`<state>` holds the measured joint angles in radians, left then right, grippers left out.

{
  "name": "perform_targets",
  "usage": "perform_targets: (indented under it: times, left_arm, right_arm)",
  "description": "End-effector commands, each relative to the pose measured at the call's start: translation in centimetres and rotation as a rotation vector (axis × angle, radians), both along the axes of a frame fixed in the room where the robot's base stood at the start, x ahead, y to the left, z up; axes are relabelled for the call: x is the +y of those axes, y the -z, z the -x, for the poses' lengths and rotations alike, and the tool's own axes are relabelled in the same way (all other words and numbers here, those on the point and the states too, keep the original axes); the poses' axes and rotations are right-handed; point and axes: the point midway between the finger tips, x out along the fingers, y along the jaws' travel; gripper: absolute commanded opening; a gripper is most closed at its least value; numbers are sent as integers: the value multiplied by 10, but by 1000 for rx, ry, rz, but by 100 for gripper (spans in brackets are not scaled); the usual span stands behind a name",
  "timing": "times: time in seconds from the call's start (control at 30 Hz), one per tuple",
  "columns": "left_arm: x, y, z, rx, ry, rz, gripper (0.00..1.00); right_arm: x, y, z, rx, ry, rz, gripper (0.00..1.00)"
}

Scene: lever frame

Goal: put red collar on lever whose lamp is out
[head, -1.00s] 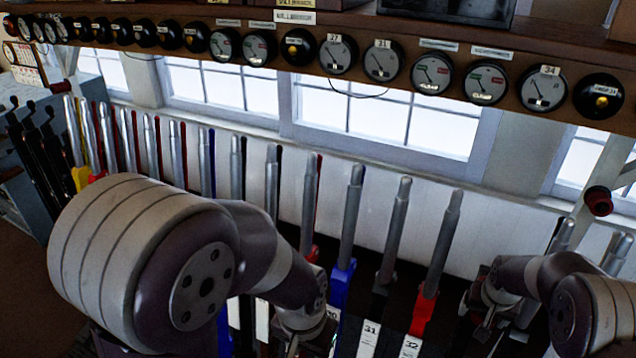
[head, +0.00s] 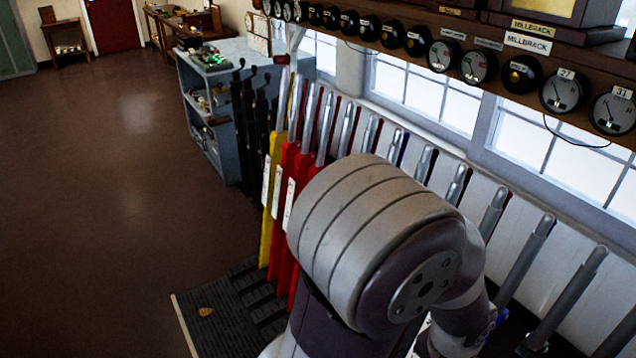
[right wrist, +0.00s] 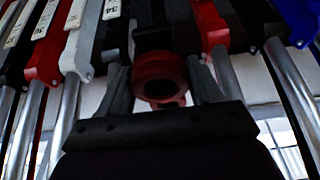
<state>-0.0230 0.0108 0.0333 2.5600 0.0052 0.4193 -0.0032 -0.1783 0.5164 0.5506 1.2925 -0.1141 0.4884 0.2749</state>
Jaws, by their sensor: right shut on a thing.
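A red collar (right wrist: 160,76), a thick ring, sits between the fingers of my right gripper (right wrist: 160,88) in the right wrist view, and the gripper is shut on it. Levers with steel handles (head: 525,262) run in a long row under the windows in the head view. Round black lamps and dials, such as one lamp with a yellow centre (head: 520,76), hang on the shelf above. I cannot tell which lamp is out. My right gripper is outside the head view.
Red levers (head: 284,222) and a yellow lever (head: 268,205) stand at the near left of the row. A blue-grey cabinet (head: 223,150) stands beyond them, with black levers beside it. The brown floor (head: 100,180) at left is clear. The instrument shelf (head: 470,35) overhangs the levers.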

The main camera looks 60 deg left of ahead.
Motion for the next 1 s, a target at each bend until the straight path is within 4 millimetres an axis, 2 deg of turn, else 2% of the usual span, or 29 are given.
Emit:
perform_targets:
  times: [0.03,0.53,1.0]
  left_arm:
    - [0,-8,0,0,0,0,43]
    - [0,-45,0,0,0,0,43]
    - [0,-44,0,0,0,0,43]
  right_arm:
    - [0,-11,0,-1,0,0,38]
    - [0,-64,0,0,0,0,38]
    - [0,-65,0,0,0,0,38]
